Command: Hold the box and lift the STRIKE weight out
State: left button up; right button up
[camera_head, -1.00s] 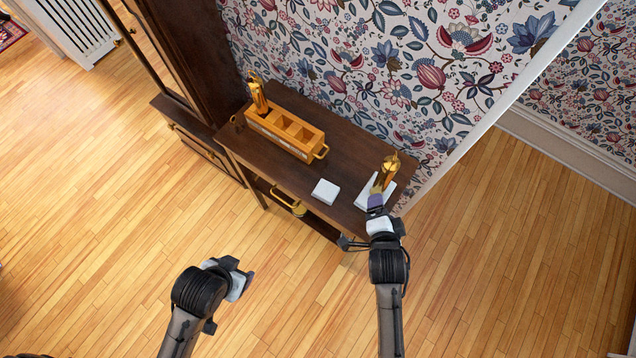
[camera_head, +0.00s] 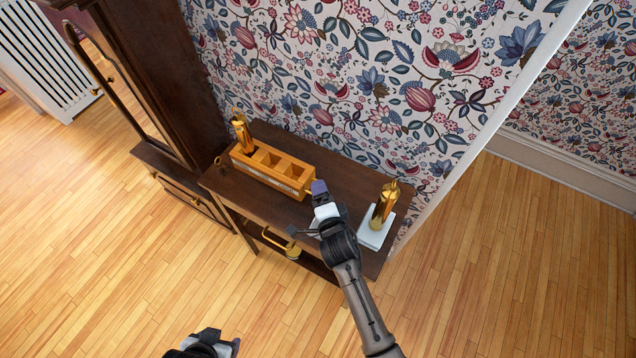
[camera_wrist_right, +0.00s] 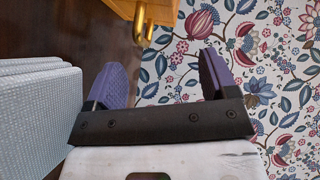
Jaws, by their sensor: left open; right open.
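The orange-brown wooden box (camera_head: 270,168) stands on the dark console table, with square compartments along its top. A brass weight (camera_head: 242,133) stands upright in its left end compartment; the other compartments in view look empty. A second brass weight (camera_head: 384,205) stands on a white pad at the right. I cannot read which is STRIKE. My right gripper (camera_head: 319,188) is open and empty, close to the box's right end. In the right wrist view, the box's brass handle (camera_wrist_right: 148,30) is beyond the open purple fingers. My left gripper (camera_head: 226,343) is open, low over the floor.
The dark console table (camera_head: 335,179) stands against the floral wall, beside a tall dark clock case (camera_head: 160,80). The white pad (camera_head: 376,236) lies near the table's right end. A brass object (camera_head: 287,247) is on the lower shelf. The floor in front is clear.

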pick_arm(q)
jog(key=shift+f+b, duration=0.75)
jog(key=shift+f, duration=0.15)
pick_arm(e)
jog(key=shift+x, duration=3.15)
jog(key=c, duration=0.7)
pick_arm(q)
jog(key=shift+a, duration=0.1)
pick_arm(e)
jog(key=c, duration=0.6)
pick_arm(q)
jog(key=shift+o, duration=0.4)
